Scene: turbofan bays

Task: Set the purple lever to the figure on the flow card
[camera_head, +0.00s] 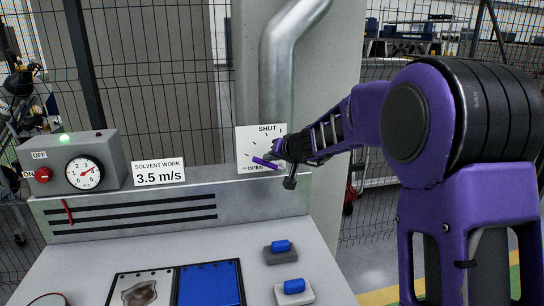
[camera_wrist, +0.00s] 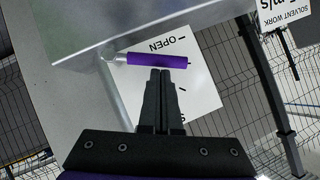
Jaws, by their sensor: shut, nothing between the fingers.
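The purple lever (camera_head: 264,163) lies in front of a white plate (camera_head: 247,146) marked SHUT at the top and OPEN at the bottom. It is near the OPEN end. In the wrist view the lever (camera_wrist: 157,59) crosses beside the word OPEN. The flow card (camera_head: 158,173) reads SOLVENT WORK 3.5 m/s. A round gauge (camera_head: 85,173) has a red needle pointing to the right; its exact reading is too small to tell. My gripper (camera_wrist: 160,72) is shut and empty, its tips right at the lever's side; I cannot tell whether they touch.
A grey box left of the card carries a red button (camera_head: 43,174) and a lit green lamp (camera_head: 65,139). Two blue switches (camera_head: 281,246) (camera_head: 294,286) and a blue panel (camera_head: 210,283) are on the console top. A metal pipe (camera_head: 277,70) rises behind the plate. Wire fencing stands behind.

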